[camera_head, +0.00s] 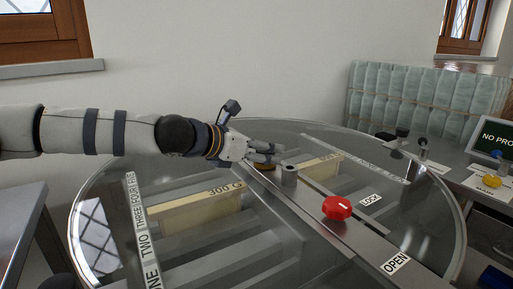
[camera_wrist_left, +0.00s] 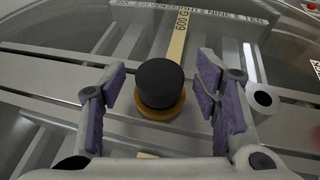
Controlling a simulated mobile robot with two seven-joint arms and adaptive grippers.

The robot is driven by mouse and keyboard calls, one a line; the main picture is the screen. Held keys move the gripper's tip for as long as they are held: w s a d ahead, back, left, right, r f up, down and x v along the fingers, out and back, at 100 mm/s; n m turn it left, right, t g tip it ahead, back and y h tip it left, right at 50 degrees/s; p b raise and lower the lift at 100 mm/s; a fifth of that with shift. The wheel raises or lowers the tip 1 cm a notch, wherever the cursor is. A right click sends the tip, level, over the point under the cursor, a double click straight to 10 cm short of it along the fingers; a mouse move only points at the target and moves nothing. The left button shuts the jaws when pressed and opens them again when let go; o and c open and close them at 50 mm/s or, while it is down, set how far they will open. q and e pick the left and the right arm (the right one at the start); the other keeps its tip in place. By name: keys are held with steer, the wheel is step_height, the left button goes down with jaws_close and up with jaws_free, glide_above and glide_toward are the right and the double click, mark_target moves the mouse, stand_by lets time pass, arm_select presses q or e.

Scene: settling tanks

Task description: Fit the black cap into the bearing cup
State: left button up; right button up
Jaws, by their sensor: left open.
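The black cap (camera_wrist_left: 160,80) stands upright in the left wrist view. It sits on or in a brass-coloured ring (camera_wrist_left: 158,111), which looks like the bearing cup. How deep the cap sits I cannot tell. My left gripper (camera_head: 272,153) is open, with its purple-padded fingers on either side of the cap and a gap at each side. In the head view the brass cup (camera_head: 263,167) shows just under the fingers, and the cap is hidden behind them. My right gripper is in neither view.
A round glass-topped tank (camera_head: 100,205) fills the middle. A red knob (camera_head: 337,208) sits between the LOCK (camera_head: 371,200) and OPEN (camera_head: 395,263) labels. A side table at right holds dark knobs (camera_head: 402,133) and a yellow one (camera_head: 493,181).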

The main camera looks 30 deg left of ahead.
arm_select(q)
steer(key=s+r+p, duration=0.1)
steer(key=s+r, duration=0.1)
steer(key=s+a+r, duration=0.1)
steer(key=s, duration=0.1)
steer(key=shift+a+r+p, duration=0.15)
steer(key=shift+r+p, duration=0.2)
steer(key=shift+p, duration=0.05)
steer(key=s, duration=0.1)
steer(key=s+a, duration=0.1)
steer(key=s, duration=0.3)
steer(key=shift+a+r, duration=0.3)
steer(key=shift+r, duration=0.1)
steer(key=shift+v, duration=0.85)
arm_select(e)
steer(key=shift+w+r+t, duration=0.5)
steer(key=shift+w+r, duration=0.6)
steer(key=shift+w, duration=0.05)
